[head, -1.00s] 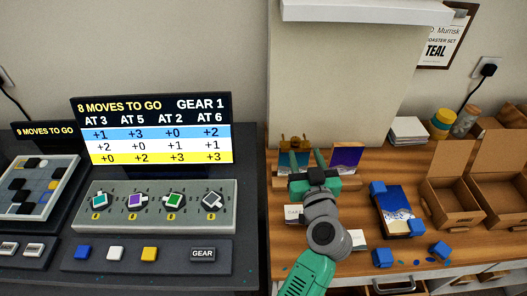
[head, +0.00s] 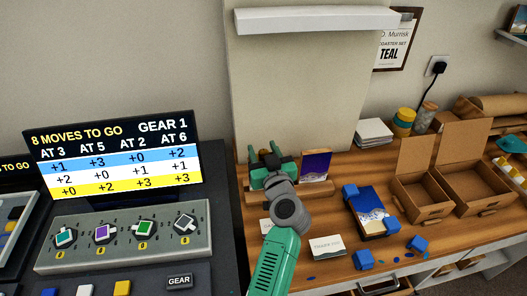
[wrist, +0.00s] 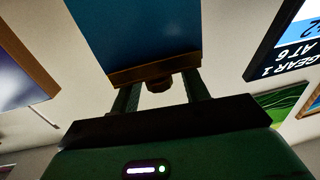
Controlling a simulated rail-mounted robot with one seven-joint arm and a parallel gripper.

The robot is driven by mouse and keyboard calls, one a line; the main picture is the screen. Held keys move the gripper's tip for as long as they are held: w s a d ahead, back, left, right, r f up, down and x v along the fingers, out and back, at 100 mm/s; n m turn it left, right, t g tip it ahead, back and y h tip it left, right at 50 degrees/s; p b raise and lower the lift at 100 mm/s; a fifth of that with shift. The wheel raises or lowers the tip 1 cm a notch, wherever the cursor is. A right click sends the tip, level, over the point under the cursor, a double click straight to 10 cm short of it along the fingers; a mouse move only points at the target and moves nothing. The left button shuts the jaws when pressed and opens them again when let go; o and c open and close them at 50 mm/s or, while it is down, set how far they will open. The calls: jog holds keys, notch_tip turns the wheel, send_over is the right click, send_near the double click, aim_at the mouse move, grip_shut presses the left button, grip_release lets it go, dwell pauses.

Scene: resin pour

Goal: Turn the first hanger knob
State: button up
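In the wrist view a blue panel (wrist: 140,25) has a brown wooden strip (wrist: 155,69) along its edge, with a round brown knob (wrist: 159,84) jutting from the strip. I take this for the first hanger and its knob. My gripper (wrist: 158,92) is open, one finger on each side of the knob with visible gaps.
Open cardboard boxes (head: 422,203) stand farther right. A white card (head: 326,246) lies at the front. The dark console with a lit screen (head: 113,155) stands left.

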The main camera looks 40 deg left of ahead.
jog(key=c, duration=0.9)
jog(key=shift+r+p, duration=0.15)
jog(key=shift+p, duration=0.3)
